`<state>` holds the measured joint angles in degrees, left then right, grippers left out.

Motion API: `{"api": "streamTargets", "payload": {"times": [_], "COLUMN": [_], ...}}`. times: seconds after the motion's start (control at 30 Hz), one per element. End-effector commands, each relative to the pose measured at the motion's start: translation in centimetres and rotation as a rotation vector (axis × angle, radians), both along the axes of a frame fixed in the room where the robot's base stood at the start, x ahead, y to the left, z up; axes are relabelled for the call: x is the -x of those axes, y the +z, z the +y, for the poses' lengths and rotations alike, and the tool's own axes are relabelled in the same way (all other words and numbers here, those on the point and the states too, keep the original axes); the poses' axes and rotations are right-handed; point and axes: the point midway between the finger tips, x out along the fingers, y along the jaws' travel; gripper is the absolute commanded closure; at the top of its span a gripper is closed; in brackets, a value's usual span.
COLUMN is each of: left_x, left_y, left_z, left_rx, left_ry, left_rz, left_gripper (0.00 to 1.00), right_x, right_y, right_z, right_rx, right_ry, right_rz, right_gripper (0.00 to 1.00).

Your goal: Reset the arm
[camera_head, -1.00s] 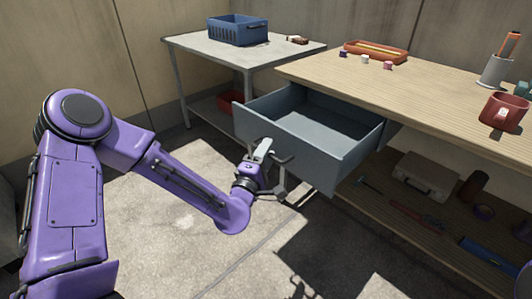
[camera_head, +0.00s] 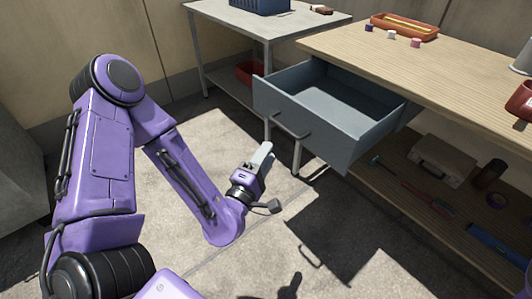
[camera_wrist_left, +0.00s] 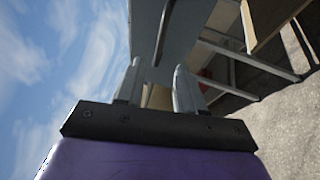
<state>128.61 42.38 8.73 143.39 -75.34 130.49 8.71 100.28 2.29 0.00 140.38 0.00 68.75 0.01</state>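My left arm comes in from the left, bent at the elbow. Its gripper (camera_head: 263,157) is in the open air, left of and below the drawer, and apart from it. In the left wrist view the two grey fingers (camera_wrist_left: 157,68) stand apart with nothing between them. The grey-blue drawer (camera_head: 345,105) is pulled out from under the wooden workbench (camera_head: 450,80) and looks empty. Its bar handle (camera_head: 290,127) is on the front panel, free of the gripper. The handle also shows in the left wrist view (camera_wrist_left: 163,32), beyond the fingers. My right gripper is not in view.
A grey table (camera_head: 245,20) with a blue crate (camera_head: 260,5) stands at the back. A red tray (camera_head: 404,26) and several small blocks are on the workbench. Its lower shelf holds a case (camera_head: 442,160) and tools. The concrete floor around the gripper is clear.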

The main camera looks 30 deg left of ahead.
Motion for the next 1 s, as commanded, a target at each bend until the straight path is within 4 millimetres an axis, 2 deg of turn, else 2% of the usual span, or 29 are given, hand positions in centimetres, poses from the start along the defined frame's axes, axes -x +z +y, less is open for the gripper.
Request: {"api": "streamTargets", "payload": {"times": [0.37, 0.47, 0.57, 0.67, 0.7, 0.8, 0.9, 1.0], "left_x": [-0.1, -0.2, -0.4, 1.8, 3.4, 7.8, 12.4, 16.8], "left_y": [-0.1, -0.6, -4.1, -12.1, -15.0, -20.8, -24.7, -27.3], "left_z": [0.0, -0.7, -0.9, -1.0, -0.7, 0.4, 1.7, 3.1], "left_rx": [-0.003, -0.065, -0.251, -0.512, -0.597, -0.756, -0.869, -0.966], "left_ry": [0.000, -0.025, -0.036, -0.112, -0.148, -0.227, -0.289, -0.342], "left_rz": [0.000, 0.032, 0.212, 0.546, 0.672, 0.941, 1.156, 1.333], "left_gripper": [0.62, 0.62, 0.62, 0.62, 0.62, 0.62, 0.62, 0.62], "right_x": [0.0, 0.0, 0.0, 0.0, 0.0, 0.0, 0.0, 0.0], "right_y": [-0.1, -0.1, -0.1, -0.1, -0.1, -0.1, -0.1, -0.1], "right_z": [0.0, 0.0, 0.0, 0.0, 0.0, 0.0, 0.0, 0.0], "right_rx": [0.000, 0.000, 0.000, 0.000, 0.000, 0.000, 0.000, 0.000], "right_ry": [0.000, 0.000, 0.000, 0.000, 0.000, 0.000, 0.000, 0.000], "right_rz": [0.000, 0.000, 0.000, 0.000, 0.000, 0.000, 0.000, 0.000], "right_gripper": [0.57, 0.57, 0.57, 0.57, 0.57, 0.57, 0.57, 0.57]}}
